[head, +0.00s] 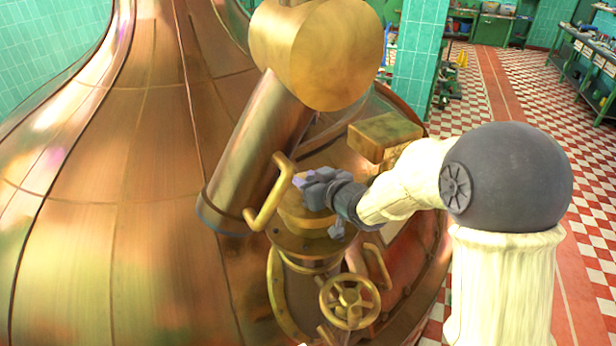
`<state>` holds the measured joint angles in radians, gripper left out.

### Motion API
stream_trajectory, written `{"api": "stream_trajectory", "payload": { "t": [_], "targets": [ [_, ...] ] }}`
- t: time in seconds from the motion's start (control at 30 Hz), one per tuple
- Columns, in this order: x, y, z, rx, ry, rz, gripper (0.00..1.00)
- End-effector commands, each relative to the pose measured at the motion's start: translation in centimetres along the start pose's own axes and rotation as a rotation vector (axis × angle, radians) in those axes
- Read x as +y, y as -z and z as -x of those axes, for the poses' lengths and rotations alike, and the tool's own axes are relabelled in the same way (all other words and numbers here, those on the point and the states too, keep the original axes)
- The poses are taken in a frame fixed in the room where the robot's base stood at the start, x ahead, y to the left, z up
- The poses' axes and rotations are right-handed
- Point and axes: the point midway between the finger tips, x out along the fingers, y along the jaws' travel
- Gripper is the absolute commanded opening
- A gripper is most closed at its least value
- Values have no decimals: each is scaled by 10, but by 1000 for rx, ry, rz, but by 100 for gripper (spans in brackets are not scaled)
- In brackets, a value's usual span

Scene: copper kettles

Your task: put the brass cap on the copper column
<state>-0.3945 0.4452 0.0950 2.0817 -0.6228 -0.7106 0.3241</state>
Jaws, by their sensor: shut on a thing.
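The brass cap (296,214) is a round, thick disc in the middle of the head view. It is above the flanged top of the short column (308,284). I cannot tell whether the cap rests on the flange or is held just over it. My gripper (308,186) comes in from the right and is shut at the top of the cap. The dark fingers hide part of the cap and the exact grip. A small lavender patch shows at the fingertips.
A large copper kettle (105,210) fills the left. A slanted copper pipe with a big brass end (318,52) rises close behind my gripper. Brass handles (268,196) (379,266), a brass block (384,136) and a handwheel (349,302) surround the column. Checkered floor is open at right.

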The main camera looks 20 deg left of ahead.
Motion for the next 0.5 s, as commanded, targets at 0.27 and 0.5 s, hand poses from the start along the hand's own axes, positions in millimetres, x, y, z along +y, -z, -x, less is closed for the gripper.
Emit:
{"api": "stream_trajectory", "payload": {
  "t": [0.27, 0.5],
  "targets": [
    [0, -3, -1, 5, -1, 1, 0],
    [0, -8, -2, 5, -1, 1, 0]
  ]
}}
